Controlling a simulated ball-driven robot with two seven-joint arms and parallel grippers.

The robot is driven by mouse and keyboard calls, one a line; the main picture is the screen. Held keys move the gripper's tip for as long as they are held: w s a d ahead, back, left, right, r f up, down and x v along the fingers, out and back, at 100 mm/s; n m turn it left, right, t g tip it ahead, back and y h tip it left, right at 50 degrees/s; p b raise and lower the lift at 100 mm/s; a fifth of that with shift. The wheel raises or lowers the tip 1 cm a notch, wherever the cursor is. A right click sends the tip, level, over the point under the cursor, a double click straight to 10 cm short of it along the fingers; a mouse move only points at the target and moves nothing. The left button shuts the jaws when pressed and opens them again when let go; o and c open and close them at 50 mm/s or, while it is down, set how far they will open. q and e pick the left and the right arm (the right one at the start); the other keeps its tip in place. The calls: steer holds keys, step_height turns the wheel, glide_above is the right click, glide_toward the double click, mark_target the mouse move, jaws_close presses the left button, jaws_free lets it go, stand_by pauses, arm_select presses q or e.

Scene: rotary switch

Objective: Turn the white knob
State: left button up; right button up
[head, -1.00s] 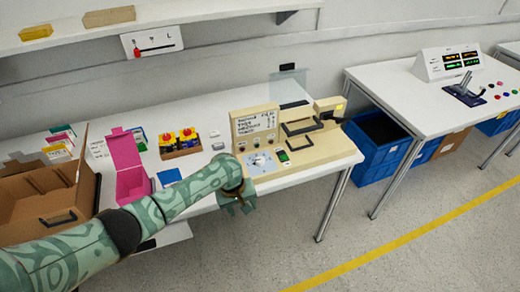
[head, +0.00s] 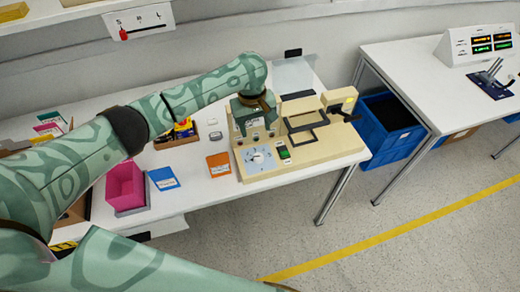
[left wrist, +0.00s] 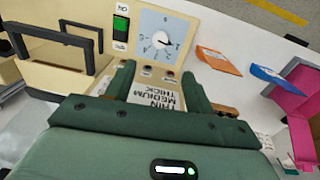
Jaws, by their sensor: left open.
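The white knob (head: 258,157) sits on a pale dial plate on the front of the beige machine (head: 300,165). In the left wrist view the white knob (left wrist: 161,40) is in the upper middle, with a dark pointer and marks around it. My left gripper (head: 258,132) is above the machine's label panel, behind the knob in the head view. In the left wrist view its two green fingers (left wrist: 158,85) are apart, with nothing between them but the panel lettering beyond. The fingers are apart from the knob. My right gripper is not identifiable in any view.
A green switch (left wrist: 120,27) is beside the dial. Black handle frames (head: 303,115) stand on the machine. An orange card (head: 219,164), a blue card (head: 164,178) and a pink box (head: 125,186) lie to the left. A blue bin (head: 385,130) is at right.

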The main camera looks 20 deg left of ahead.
arm_select(q)
steer(key=b, duration=0.2)
glide_toward(258, 157)
steer(key=f+b, duration=0.2)
steer(key=f, duration=0.2)
steer(key=f+b, duration=0.2)
steer(key=f, duration=0.2)
steer(key=shift+w+d+b, duration=0.15)
steer(key=shift+w+b, duration=0.05)
steer(key=shift+b, duration=0.1)
steer(key=shift+f, duration=0.35)
arm_select(e)
step_height(258, 157, down, 8)
steer(key=s, duration=0.1)
steer(key=shift+s+r, duration=0.2)
steer(key=shift+s, duration=0.1)
steer(key=shift+s, duration=0.1)
